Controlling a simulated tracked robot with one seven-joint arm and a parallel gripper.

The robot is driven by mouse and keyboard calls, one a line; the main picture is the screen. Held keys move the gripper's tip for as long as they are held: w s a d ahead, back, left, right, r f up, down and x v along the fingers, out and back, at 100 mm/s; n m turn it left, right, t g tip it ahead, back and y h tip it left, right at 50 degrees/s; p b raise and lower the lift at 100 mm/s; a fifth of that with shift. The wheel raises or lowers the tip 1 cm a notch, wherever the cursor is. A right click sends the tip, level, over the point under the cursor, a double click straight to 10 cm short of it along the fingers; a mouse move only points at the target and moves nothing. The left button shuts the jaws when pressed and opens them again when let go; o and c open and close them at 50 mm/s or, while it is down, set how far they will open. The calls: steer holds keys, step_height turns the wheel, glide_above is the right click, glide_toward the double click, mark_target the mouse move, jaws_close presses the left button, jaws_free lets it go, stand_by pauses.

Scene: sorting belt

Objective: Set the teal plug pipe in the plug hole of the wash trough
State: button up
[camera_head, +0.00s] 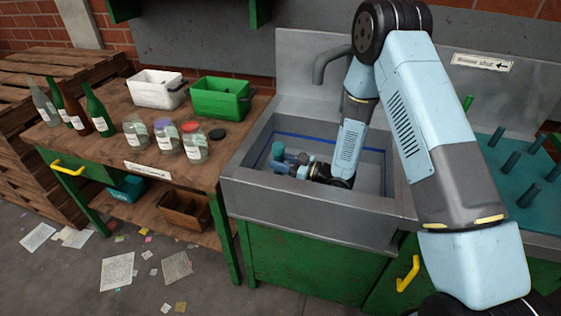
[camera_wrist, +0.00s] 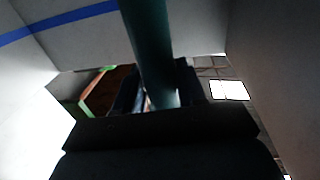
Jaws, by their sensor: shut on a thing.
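The teal plug pipe (camera_head: 278,150) stands about upright inside the wash trough (camera_head: 300,198), near its left side; its top shows and its lower part is hidden by my gripper and the trough's front wall. My gripper (camera_head: 282,164) is down in the trough, lying nearly level, shut on the pipe. In the wrist view the pipe (camera_wrist: 148,40) runs between the fingers of my gripper (camera_wrist: 158,92). The plug hole is not visible, so I cannot tell whether the pipe's lower end is in it.
A grey tap (camera_head: 328,62) hangs over the trough's back. A wooden bench (camera_head: 90,140) on the left holds bottles, jars, a white bin (camera_head: 157,90) and a green bin (camera_head: 220,98). A teal peg rack (camera_head: 530,215) stands right. The trough walls are close around my gripper.

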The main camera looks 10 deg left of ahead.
steer(key=shift+f, duration=0.35)
stand_by(0.4)
steer(key=o, duration=1)
steer(key=shift+o, duration=0.2)
steer(key=v, duration=0.7)
steer(key=shift+d, duration=0.3)
steer(key=shift+f, duration=0.1)
